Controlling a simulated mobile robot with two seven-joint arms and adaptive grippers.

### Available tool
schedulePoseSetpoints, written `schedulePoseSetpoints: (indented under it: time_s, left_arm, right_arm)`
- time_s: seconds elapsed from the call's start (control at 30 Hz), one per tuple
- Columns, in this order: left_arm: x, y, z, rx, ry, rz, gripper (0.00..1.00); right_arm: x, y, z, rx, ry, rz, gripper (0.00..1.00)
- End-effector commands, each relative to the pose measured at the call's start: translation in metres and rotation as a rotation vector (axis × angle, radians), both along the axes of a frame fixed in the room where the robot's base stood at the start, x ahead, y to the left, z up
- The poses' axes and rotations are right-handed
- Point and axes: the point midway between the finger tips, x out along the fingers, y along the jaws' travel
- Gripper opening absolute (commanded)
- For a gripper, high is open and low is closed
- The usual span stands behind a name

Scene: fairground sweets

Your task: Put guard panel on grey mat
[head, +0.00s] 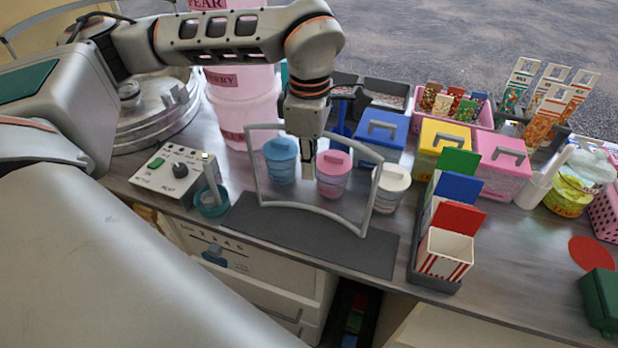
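The guard panel (254,166) is a see-through panel with a curved light-grey frame. It is upright over the grey mat (300,240), with its lower rail near the mat's back part; I cannot tell if it touches. The mat is a long dark strip along the counter's front. My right gripper is not in view.
Blue (281,160), pink (333,175) and cream (390,187) lidded tubs stand behind the panel. A control box (176,176) is left of the mat. A rack of striped boxes (446,254) stands at its right end. Lidded bins (381,137) fill the back.

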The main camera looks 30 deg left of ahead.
Motion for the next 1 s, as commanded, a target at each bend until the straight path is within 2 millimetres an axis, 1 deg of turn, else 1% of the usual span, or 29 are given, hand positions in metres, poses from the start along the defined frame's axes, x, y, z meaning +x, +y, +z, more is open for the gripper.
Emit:
schedulePoseSetpoints:
  time_s: [0.07,0.23,0.33,0.67,0.73,0.77,1.0]
  left_arm:
    - [0.0,0.0,-0.005,0.0,0.001,0.0,0.0]
    - [-0.001,0.0,-0.027,0.0,0.003,0.0,0.0]
    - [-0.001,0.0,-0.037,-0.001,0.002,-0.001,0.0]
    - [0.0,0.0,-0.04,-0.001,0.0,0.0,0.0]
    - [0.0,0.0,-0.04,0.0,0.001,-0.001,0.15]
    - [0.0,0.0,-0.04,0.0,0.001,-0.001,0.21]
    - [0.0,0.0,-0.039,0.0,0.001,-0.001,0.21]
  right_arm:
    - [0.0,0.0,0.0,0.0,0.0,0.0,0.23]
    - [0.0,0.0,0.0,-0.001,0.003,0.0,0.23]
    - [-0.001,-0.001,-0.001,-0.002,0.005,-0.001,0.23]
    - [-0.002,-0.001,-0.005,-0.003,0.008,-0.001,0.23]
    - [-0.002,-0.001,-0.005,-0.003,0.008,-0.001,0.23]
    - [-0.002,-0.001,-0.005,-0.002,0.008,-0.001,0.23]
    - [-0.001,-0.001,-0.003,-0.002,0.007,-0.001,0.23]
